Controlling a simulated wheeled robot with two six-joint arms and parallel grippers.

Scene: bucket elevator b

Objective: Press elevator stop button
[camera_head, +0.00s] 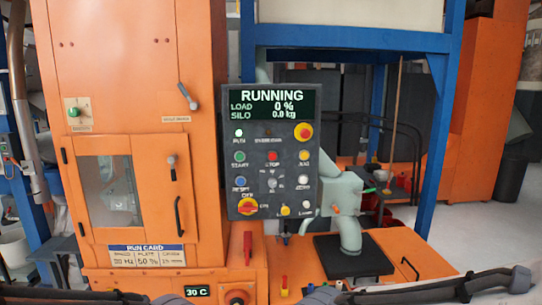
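The dark control panel (273,153) stands upright in the middle, its display reading RUNNING, LOAD 0 % and SILO 0.0 kg. A larger red mushroom button (303,132) on a yellow base is above right. My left arm comes in along the bottom left edge, ending in dark parts near its gripper (145,298). My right arm comes in from the bottom right, its dark gripper end (322,295) low and well below the panel. Neither set of fingers shows clearly.
An orange cabinet (140,40) with a windowed door and handles stands left of the panel. A blue frame (345,38) and a grey-green pipe (345,195) on a black plate (368,262) are to the right. Red and yellow handles stick up below the panel.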

